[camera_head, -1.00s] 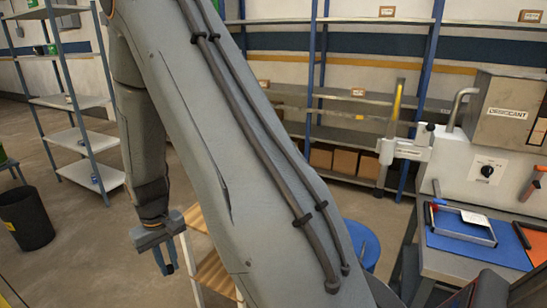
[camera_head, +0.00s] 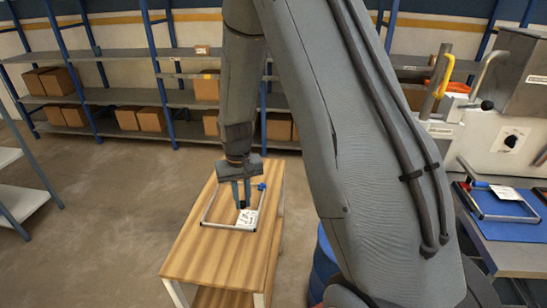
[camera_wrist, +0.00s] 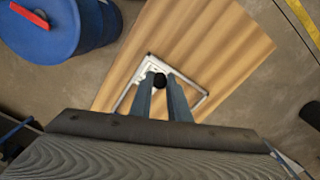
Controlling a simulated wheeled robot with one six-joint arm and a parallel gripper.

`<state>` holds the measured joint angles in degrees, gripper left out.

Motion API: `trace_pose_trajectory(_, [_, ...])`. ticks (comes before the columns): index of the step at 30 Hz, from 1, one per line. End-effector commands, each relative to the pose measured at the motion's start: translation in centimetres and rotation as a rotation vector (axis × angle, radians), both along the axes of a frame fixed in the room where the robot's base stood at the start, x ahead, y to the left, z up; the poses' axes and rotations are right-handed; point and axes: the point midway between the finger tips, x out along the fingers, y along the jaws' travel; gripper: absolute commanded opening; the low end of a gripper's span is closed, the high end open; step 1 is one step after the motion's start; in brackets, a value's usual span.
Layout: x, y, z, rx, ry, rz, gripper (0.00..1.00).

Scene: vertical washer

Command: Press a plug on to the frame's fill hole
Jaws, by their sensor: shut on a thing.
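My gripper (camera_head: 242,206) hangs fingers-down over the wooden table. It is shut on a small round black plug (camera_wrist: 160,81), which shows between the fingertips in the wrist view. A grey metal frame (camera_head: 205,208) lies on the table, with a white label (camera_head: 247,218) and a blue part (camera_head: 262,186) at its right side. The frame also shows in the wrist view (camera_wrist: 204,101), partly behind my fingers. The plug appears above the frame's labelled side. I cannot make out the fill hole or tell whether the plug touches the frame.
The wooden table (camera_head: 195,250) is otherwise bare. A blue drum (camera_wrist: 60,25) with a red part stands beside it. A workbench (camera_head: 520,262) at the right holds another frame (camera_head: 500,216) on a blue mat. Shelves with boxes (camera_head: 150,119) line the back; floor at left is clear.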

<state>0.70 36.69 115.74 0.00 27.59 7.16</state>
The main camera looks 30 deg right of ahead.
Motion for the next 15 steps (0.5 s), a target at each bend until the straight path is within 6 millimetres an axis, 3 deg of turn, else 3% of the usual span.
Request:
trace_pose_trajectory(9, [9.8, -6.9, -1.1, 0.0, -0.002, -0.739, 0.0])
trace_pose_trajectory(15, [14.4, -11.2, -1.7, -0.001, -0.001, -1.179, 0.0])
